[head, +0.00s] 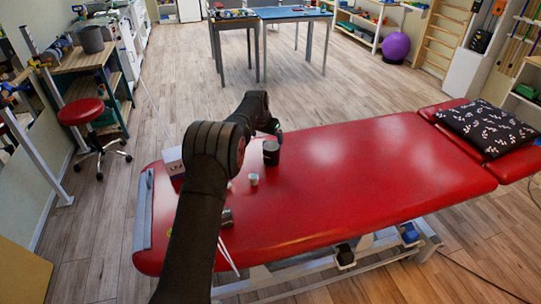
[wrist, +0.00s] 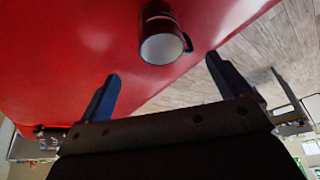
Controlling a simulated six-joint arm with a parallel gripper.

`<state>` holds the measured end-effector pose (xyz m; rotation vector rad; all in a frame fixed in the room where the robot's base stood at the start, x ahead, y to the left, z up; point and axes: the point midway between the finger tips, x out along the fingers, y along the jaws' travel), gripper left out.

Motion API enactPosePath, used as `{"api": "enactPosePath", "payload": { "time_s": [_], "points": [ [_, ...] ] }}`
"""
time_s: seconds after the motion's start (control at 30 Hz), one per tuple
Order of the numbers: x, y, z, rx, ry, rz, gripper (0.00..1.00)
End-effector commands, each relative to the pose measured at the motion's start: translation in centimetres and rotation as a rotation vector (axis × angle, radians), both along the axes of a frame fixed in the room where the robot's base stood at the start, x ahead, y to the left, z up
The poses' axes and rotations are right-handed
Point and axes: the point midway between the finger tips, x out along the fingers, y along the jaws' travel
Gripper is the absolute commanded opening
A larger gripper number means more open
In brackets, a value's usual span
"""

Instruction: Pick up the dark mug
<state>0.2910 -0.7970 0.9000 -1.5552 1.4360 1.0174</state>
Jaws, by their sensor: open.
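The dark mug (head: 271,154) stands on the red treatment table (head: 370,170), toward its left part in the head view. In the wrist view the mug (wrist: 157,14) is at the top centre, with its pale opening toward the camera and its handle on the right. My gripper (wrist: 163,66) is open and empty. Its two fingers are spread to either side of the mug's line, and the mug shows beyond the fingertips. In the head view my gripper (head: 277,131) is small and partly hidden by my arm, close to the mug's upper end.
A small white cup (head: 253,179) stands near the mug. A white box (head: 173,161) is partly behind my arm, and a small dark object (head: 227,217) lies close to it. A patterned pillow (head: 490,128) lies at the far right. The table's middle is clear.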

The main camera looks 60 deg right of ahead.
Motion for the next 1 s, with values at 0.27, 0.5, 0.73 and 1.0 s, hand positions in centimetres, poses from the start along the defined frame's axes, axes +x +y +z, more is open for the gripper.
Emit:
{"api": "enactPosePath", "payload": {
  "time_s": [0.27, 0.5, 0.73, 1.0],
  "points": [
    [0.2, -1.8, -4.6, 0.001, 0.000, -0.001, 0.94],
    [0.4, -2.7, -6.5, -0.001, 0.000, -0.001, 0.94],
    [0.4, -3.0, -7.9, 0.001, 0.000, 0.000, 0.94],
    [0.5, -4.1, -10.9, -0.001, 0.000, 0.000, 0.94]
  ]
}}
